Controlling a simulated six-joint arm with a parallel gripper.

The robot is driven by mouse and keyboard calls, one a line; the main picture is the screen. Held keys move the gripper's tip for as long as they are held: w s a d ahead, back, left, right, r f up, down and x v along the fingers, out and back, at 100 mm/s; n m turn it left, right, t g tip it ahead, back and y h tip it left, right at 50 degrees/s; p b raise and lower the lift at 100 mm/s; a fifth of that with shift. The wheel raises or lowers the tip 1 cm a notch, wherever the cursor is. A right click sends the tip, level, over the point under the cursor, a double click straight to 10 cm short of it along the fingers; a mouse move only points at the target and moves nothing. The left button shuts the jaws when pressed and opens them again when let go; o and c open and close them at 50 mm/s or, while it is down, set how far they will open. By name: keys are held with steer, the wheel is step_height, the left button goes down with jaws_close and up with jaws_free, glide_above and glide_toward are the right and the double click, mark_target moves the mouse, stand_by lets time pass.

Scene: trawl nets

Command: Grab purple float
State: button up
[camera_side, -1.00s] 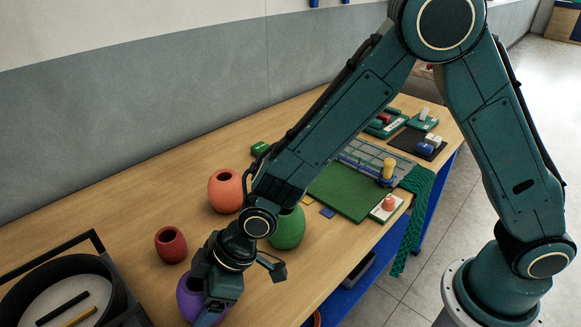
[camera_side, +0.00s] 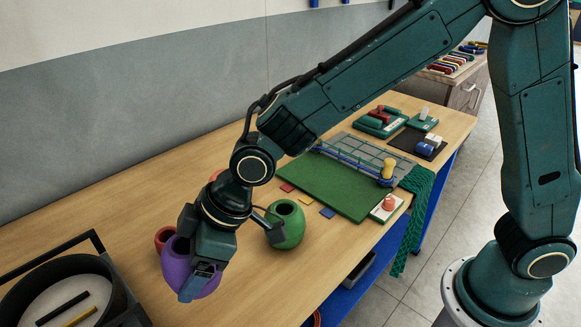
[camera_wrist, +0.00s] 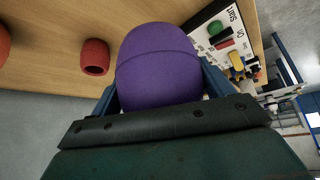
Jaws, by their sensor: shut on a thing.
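The purple float (camera_side: 177,262) is a rounded, hollow-looking pot shape in the side view, held at my gripper (camera_side: 190,290). In the wrist view the purple float (camera_wrist: 160,65) fills the space between the two blue fingers of my gripper (camera_wrist: 160,90). The gripper is shut on it. The float appears raised off the table, in front of the red float, and its near side is partly covered by the gripper.
A red float (camera_side: 163,238) stands behind the purple one, and a green float (camera_side: 288,226) stands to the right. An orange float (camera_side: 216,174) is mostly hidden behind my arm. A round black bin (camera_side: 118,290) is at lower left. A green mat (camera_side: 345,187) lies further back.

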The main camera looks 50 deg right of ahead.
step_height(320, 180, up, 11)
steer(key=shift+f, duration=0.15)
stand_by(0.7)
